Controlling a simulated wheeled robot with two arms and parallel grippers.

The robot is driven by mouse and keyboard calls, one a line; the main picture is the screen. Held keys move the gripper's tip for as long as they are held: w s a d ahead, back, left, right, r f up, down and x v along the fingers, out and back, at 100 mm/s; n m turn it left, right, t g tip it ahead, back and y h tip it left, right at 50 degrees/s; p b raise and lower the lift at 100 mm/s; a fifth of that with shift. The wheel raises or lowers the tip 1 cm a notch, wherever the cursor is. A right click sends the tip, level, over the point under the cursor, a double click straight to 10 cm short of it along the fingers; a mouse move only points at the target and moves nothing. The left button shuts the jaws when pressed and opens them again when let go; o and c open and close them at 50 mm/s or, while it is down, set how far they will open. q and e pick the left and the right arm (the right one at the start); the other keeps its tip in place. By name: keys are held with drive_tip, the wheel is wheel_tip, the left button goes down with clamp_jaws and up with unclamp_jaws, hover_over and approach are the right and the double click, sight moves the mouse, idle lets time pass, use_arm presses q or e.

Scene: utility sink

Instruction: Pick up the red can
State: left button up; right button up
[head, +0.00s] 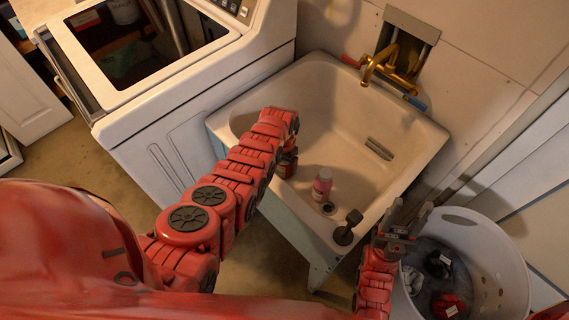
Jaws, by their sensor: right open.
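A pinkish-red, can-like container (321,188) with a pale top stands upright in the sink (321,88), beside the drain. My left arm reaches over the sink's left rim and bends down inside it. Its end, with the left gripper (287,165), is a small dark and red shape left of the container and apart from it in the picture. My arm hides most of this gripper, so its fingers are unclear. My right gripper (398,222) is open and empty, with grey fingers, right of the sink's front corner and above the basket's edge.
A black-handled object (348,226) is at the sink's front rim. A brass faucet (381,68) is on the back wall. A white basket (497,240) with dark and red items stands at the right. A white washer (190,110) with its top open stands left of the sink.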

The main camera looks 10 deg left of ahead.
use_arm(q)
drive_tip(key=c, duration=0.5)
drive_tip(key=shift+r, duration=0.15)
wheel_tip(320, 180, up, 2)
drive_tip(key=shift+w+p, duration=0.1)
drive_tip(key=shift+p, duration=0.3)
wheel_tip(320, 180, up, 6)
drive_tip(key=shift+r+b, duration=0.2)
drive_tip(key=shift+b, duration=0.3)
drive_tip(key=shift+r, duration=0.9)
wheel_tip(320, 180, up, 19)
drive_tip(key=p, duration=1.9)
drive_tip(key=shift+f, duration=0.15)
